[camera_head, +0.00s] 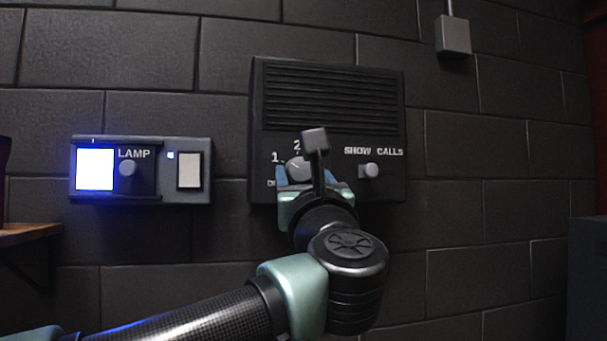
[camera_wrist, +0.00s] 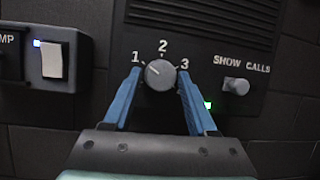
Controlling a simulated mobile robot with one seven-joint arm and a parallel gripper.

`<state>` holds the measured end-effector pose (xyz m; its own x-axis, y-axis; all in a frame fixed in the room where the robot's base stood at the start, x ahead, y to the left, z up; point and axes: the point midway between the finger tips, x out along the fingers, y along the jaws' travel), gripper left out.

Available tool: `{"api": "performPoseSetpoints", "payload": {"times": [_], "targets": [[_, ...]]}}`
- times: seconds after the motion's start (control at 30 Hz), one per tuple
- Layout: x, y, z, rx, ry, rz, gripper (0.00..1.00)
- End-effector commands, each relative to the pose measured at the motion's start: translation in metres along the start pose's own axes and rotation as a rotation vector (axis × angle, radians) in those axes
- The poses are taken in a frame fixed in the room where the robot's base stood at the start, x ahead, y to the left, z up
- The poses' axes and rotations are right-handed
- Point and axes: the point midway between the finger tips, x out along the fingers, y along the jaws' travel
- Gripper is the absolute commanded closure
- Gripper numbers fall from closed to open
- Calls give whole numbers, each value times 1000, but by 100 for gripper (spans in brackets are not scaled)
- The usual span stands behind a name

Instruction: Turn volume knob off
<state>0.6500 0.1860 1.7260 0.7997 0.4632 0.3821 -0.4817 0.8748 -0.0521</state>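The volume knob (camera_wrist: 160,75) is a round grey dial on a black speaker panel (camera_head: 328,103). The numbers 1, 2 and 3 run around its top. A mark on its face points up and left, toward the 1. In the head view the knob (camera_head: 295,169) is partly covered by my wrist, and the label at its lower left is mostly hidden. My gripper (camera_wrist: 159,73) is open, with one blue finger on each side of the knob. Narrow gaps seem to show between fingers and knob; contact is unclear.
Left is a lamp panel (camera_head: 142,191) with a lit blue-white square, a knob and a white switch (camera_head: 189,170). A small grey box (camera_head: 453,35) hangs upper right.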

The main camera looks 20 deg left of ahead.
Motion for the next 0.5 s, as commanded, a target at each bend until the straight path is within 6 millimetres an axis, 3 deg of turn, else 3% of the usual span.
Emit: {"api": "performPoseSetpoints", "payload": {"times": [0.03,0.3,0.5], "targets": [[0,0,0,0,0,0,53],[0,0,0,0,0,0,100],[0,0,-1,-8,0,4,100]]}}
